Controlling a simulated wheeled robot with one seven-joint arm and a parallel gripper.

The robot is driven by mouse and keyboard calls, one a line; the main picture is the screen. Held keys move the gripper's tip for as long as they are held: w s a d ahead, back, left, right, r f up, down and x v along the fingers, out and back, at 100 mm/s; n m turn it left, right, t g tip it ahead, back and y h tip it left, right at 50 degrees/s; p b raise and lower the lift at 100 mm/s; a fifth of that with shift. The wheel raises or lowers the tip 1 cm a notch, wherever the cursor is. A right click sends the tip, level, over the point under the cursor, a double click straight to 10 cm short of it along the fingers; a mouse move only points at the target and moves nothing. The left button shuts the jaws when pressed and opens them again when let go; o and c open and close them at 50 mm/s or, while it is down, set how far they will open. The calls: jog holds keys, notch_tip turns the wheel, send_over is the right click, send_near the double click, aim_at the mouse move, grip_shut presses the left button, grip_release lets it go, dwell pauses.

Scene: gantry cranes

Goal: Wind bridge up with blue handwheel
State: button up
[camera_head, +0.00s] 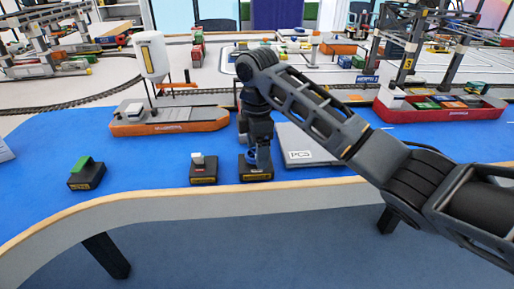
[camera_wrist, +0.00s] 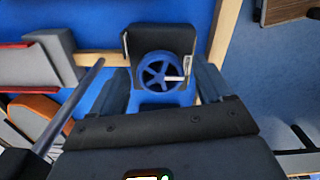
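The blue handwheel (camera_wrist: 160,72) is a spoked wheel with a small pale handle at its right, mounted on a dark box (camera_wrist: 128,42) near the table's front edge. In the head view, the wheel (camera_head: 251,158) is partly hidden by my gripper (camera_head: 262,158), and its dark base (camera_head: 256,175) shows below. In the wrist view, my gripper (camera_wrist: 160,84) is open, its fingers apart on the left and right of the wheel. I cannot tell whether either finger touches it. I cannot tell which structure is the bridge.
A green-topped control box (camera_head: 86,175) and a white-knobbed box (camera_head: 203,169) stand left of the handwheel. A grey PCS panel (camera_head: 305,155) lies to the right. An orange ship (camera_head: 170,125), a red ship (camera_head: 440,112) and a gantry crane (camera_head: 408,55) stand behind.

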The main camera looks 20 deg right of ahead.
jog(key=c, duration=0.9)
jog(key=shift+c, duration=0.2)
jog(key=shift+r+p, duration=0.1)
jog(key=shift+p, duration=0.4)
